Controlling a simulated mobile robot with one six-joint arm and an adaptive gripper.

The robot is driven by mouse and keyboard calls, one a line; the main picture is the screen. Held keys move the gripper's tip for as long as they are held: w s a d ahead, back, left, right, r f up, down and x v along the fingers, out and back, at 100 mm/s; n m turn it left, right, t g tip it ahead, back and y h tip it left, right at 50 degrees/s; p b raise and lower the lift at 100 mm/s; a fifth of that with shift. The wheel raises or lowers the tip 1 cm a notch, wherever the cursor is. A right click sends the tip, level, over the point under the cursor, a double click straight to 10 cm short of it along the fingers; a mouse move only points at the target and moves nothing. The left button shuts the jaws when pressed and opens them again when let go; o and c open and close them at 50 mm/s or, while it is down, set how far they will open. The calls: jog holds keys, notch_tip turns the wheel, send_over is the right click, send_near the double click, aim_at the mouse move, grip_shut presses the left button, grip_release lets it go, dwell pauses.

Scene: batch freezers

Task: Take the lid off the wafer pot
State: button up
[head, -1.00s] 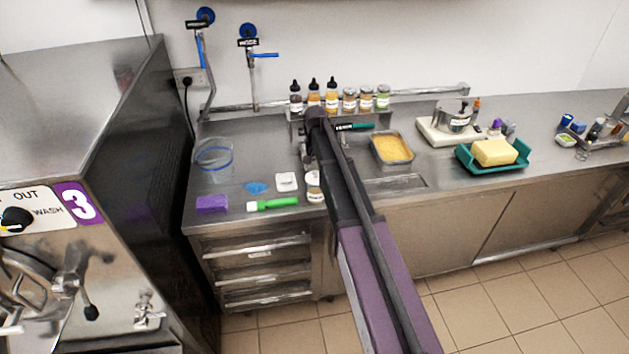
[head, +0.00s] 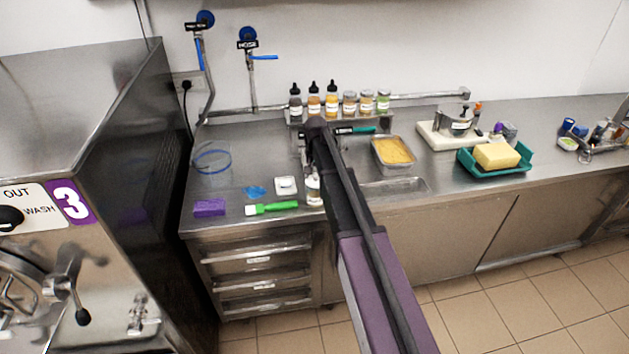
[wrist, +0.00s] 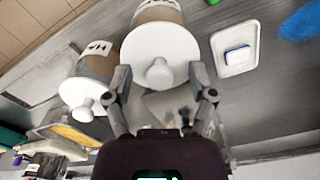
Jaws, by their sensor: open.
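Two pots with white knobbed lids show in the wrist view. The larger-looking pot (wrist: 158,14) is at top centre, its lid (wrist: 160,48) on and its knob pointing towards my gripper. The other pot (wrist: 92,67) is to its left, also lidded, with a partly visible label. I cannot read either label in full, so I cannot tell for sure which is the wafer pot. My gripper (wrist: 164,94) is open and empty, its fingers spread either side of the central knob's line, not closed on it. In the head view one pot (head: 313,190) shows beside my arm, which hides the other.
A white dish (wrist: 236,48) and a blue cloth (wrist: 300,22) lie right of the pots in the wrist view. In the head view, a green-handled brush (head: 272,208) and purple sponge (head: 209,208) lie near the counter's front edge. A yellow-filled pan (head: 394,152) stands right of my arm.

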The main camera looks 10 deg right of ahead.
aim_at(316, 174)
jog(key=c, duration=0.9)
jog(key=shift+r, duration=0.2)
notch_tip(316, 174, up, 4)
jog(key=p, duration=0.4)
jog(key=shift+f, duration=0.2)
jog(key=s+d+r+p, duration=0.1)
jog(key=s+d, duration=0.2)
jog(key=s, duration=1.2)
jog(key=shift+s+d, duration=0.2)
jog(key=shift+s, duration=0.15)
